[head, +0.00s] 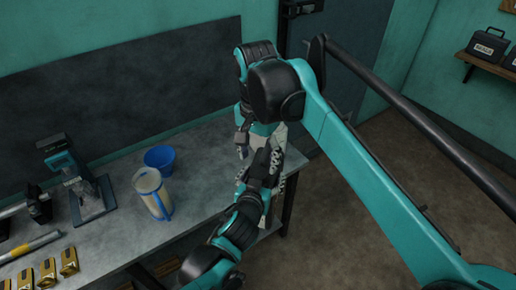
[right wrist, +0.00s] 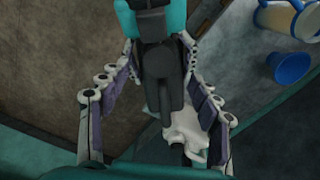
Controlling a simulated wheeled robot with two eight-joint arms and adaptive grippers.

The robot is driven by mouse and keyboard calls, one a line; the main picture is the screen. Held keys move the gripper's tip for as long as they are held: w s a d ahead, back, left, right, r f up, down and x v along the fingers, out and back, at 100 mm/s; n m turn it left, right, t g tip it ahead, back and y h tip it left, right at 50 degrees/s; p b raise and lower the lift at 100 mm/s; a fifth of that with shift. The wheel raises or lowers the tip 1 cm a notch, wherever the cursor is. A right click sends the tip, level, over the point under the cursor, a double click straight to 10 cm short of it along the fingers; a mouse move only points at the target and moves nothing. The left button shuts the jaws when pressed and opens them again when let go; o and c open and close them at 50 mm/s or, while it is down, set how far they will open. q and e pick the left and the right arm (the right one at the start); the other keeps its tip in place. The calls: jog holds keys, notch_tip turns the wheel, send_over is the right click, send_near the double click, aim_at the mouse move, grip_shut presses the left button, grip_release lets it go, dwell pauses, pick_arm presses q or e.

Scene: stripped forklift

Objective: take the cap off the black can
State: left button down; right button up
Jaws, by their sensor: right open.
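I cannot make out the black can or its cap for certain in either view. My right gripper (head: 260,168) comes down over the table's right end in the head view. Its fingers are spread wide in the right wrist view (right wrist: 160,58), on both sides of a dark elongated shape (right wrist: 165,88). That shape lines up with my left arm, so I cannot tell whether it is gripper body or can. My left arm comes up from the bottom of the head view, and its gripper is mostly hidden between the right fingers. Whether it holds anything does not show.
A blue cup (head: 160,158) and a cream jug with a blue handle (head: 150,190) stand on the grey table (head: 115,225). A clamp-like device (head: 85,195) and several yellow pieces (head: 48,270) are to the left. Open floor lies right of the table.

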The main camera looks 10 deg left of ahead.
aim_at(259, 172)
notch_tip(259, 172, down, 5)
dwell(0.3)
jog(key=c, duration=1.2)
jog(key=n, duration=0.4)
jog(key=shift+n, duration=0.3)
jog(key=n, duration=0.5)
jog(key=shift+n, duration=0.4)
